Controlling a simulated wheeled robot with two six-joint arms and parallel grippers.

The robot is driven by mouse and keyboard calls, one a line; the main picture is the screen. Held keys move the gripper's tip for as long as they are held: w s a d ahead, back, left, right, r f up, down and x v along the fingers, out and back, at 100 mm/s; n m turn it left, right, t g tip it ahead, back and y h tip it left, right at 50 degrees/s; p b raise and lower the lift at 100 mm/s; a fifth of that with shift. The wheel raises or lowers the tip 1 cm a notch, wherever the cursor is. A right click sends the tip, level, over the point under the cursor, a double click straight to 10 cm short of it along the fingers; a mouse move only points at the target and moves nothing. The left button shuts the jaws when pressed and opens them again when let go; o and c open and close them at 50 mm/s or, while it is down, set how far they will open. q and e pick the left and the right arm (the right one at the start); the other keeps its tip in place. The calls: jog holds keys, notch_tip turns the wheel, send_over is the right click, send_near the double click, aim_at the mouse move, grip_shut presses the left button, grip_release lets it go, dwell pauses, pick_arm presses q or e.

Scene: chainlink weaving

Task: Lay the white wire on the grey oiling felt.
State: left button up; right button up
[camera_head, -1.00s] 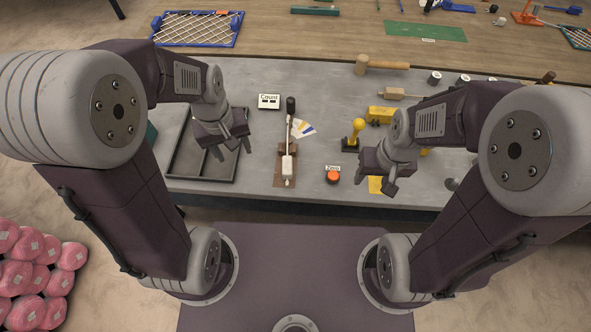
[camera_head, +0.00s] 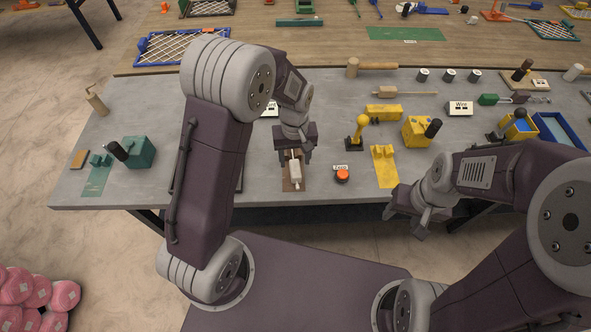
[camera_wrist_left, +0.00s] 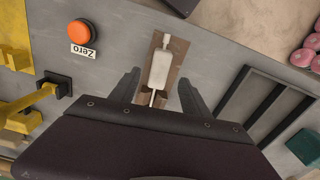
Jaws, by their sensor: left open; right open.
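My left gripper (camera_head: 295,155) is open over a white block on a brown plate (camera_head: 293,185) near the table's front. In the left wrist view the white block (camera_wrist_left: 159,70), with a thin rod, lies between the open fingers of my left gripper (camera_wrist_left: 158,88); I cannot tell whether they touch it. My right gripper (camera_head: 405,220) is open and empty at the table's front edge. I cannot make out the white wire or the grey oiling felt for sure. Several small spools (camera_head: 447,75) stand at the back, with a "Wire" sign (camera_head: 460,107) in front.
The orange Zero button (camera_head: 342,175) is just right of the brown plate. Yellow tools (camera_head: 384,165) stand further right, and blue trays (camera_head: 560,128) at the far right. A dark divided tray (camera_wrist_left: 262,105) is beside the plate. A green device (camera_head: 138,152) stands at the left.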

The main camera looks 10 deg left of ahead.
aim_at(295, 167)
pick_arm(q)
jog(key=f, duration=0.5)
jog(key=shift+w+f, duration=0.25)
jog(key=shift+f, duration=0.05)
grip_shut()
